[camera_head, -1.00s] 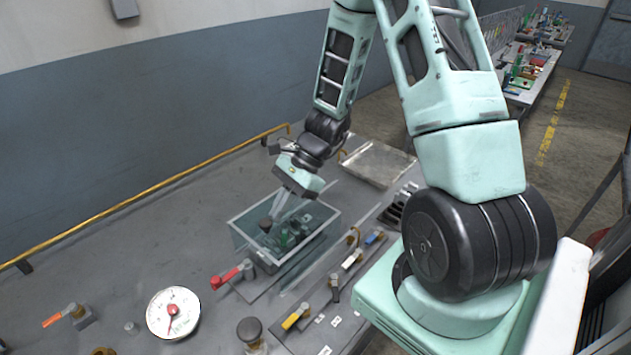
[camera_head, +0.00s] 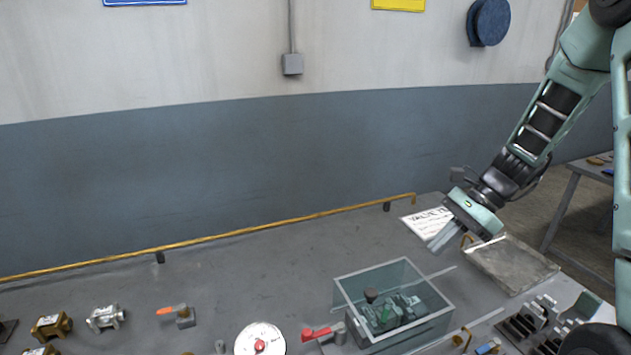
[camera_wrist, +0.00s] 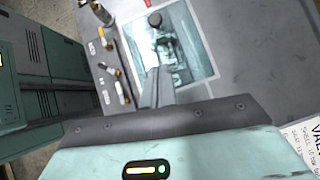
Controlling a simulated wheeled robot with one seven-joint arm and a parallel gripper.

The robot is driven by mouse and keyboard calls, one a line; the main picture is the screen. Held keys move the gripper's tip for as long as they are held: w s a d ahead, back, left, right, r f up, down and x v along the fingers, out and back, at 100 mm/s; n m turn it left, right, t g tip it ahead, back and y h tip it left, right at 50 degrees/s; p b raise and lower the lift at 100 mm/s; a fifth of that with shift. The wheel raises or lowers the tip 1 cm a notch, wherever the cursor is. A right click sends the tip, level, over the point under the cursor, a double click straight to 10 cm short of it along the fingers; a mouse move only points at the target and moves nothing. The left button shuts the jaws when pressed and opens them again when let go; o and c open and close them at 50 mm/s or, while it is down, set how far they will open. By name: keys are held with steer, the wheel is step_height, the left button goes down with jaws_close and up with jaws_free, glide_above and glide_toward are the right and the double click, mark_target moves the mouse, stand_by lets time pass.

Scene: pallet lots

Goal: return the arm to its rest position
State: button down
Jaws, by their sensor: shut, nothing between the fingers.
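My gripper (camera_head: 443,238) hangs over the table at the right in the head view, above and to the right of a clear-walled box. It is shut, with nothing between its fingers. In the wrist view the fingers (camera_wrist: 155,90) are together and appear in front of the box. The arm reaches down to it from the upper right of the head view.
The clear box (camera_head: 445,308) holds dark green parts and a black knob. A metal tray (camera_head: 512,264) and a printed sheet (camera_head: 425,222) lie near my gripper. A red-handled valve (camera_head: 318,333), a dial (camera_head: 259,340) and a yellow rail (camera_head: 230,235) are further left.

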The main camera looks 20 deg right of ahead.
steer(key=shift+a, duration=0.1)
steer(key=s+a+r+n+h, duration=0.1)
steer(key=s+a+n+h, duration=0.1)
steer(key=s+a+n, duration=0.4)
steer(key=s+a+r+n+h, duration=0.2)
steer(key=s+a+n, duration=0.4)
steer(key=a+n, duration=0.6)
steer(key=s+a+r+n+g+h, duration=0.1)
steer(key=s+a+n+h, duration=0.2)
steer(key=s+a+n, duration=0.3)
steer(key=a+n, duration=0.3)
steer(key=shift+r+b, duration=0.3)
steer(key=shift+b, duration=0.1)
